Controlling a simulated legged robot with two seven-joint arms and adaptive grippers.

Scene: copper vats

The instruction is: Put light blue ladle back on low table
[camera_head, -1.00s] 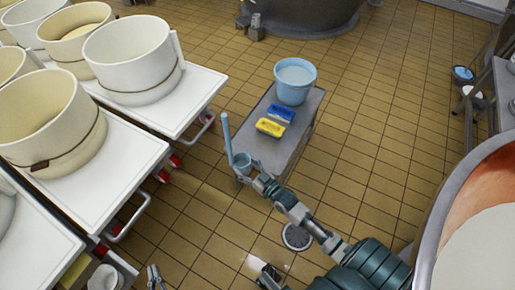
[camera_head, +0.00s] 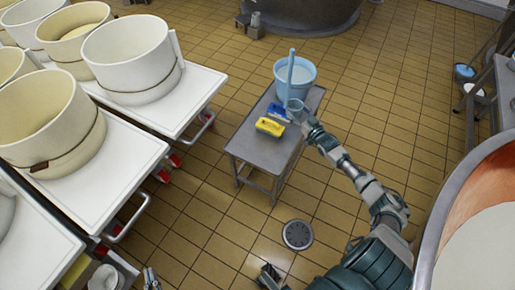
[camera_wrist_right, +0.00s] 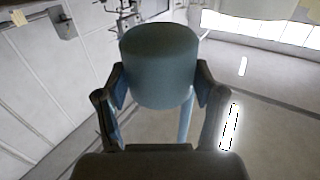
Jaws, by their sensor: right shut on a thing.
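The light blue ladle (camera_head: 291,72) is held with its long handle pointing up. Its cup (camera_head: 294,104) is in the jaws of my right gripper (camera_head: 301,113). In the right wrist view the cup (camera_wrist_right: 160,70) sits between both fingers of the right gripper (camera_wrist_right: 160,88), with part of the handle (camera_wrist_right: 187,118) behind it. In the head view the ladle overlaps the far right part of the low grey table (camera_head: 250,146); whether it touches the table is unclear.
A light blue bucket (camera_head: 305,75) stands at the table's far end, partly behind the ladle. A blue brush (camera_head: 277,112) and a yellow brush (camera_head: 269,127) lie mid-table. The near end is bare. White carts with tubs (camera_head: 130,62) stand left; a copper vat (camera_head: 485,190) is right.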

